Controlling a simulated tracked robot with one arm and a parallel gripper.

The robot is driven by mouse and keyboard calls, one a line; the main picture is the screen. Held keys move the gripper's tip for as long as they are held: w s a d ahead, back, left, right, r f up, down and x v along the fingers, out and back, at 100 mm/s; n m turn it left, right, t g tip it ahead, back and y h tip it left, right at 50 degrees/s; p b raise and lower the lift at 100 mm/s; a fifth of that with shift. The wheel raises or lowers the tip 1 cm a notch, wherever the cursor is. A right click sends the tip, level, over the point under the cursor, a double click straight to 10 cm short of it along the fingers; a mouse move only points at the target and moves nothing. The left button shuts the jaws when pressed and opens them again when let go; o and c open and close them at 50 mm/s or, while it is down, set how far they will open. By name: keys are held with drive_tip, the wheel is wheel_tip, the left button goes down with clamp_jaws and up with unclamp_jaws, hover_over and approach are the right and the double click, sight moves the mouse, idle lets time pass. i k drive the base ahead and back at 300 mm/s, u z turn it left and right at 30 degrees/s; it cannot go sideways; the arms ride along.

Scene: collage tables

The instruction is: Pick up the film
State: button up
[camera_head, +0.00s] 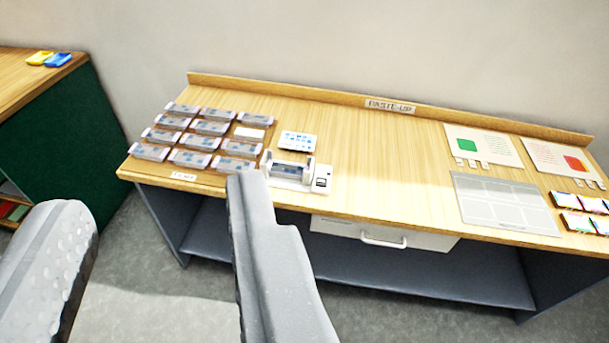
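Several small clear cases with grey-blue contents (190,140) lie in rows on the left part of the wooden table (385,170). A small label (184,176) at the front edge there is too small to read surely. A white device (290,170) to the right of the rows holds a clear, dark-centred piece. I cannot tell for certain which of these is the film. My gripper (155,192) is open and empty, its two fingers wide apart in the foreground, in front of the table. The right finger's tip overlaps the table's front edge beside the device in the picture.
A white card with blue marks (297,141) lies behind the device. Sheets, a grey panel (503,202) and coloured booklets lie at the right. A drawer with a handle (384,240) is under the tabletop. A green-sided counter (55,140) stands at left. The table's middle is clear.

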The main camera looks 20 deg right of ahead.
sight(273, 166)
drive_tip(key=z, duration=0.35)
drive_tip(key=i, duration=1.05)
drive_tip(key=u, duration=2.7)
drive_tip(key=k, duration=1.05)
drive_tip(key=z, duration=0.05)
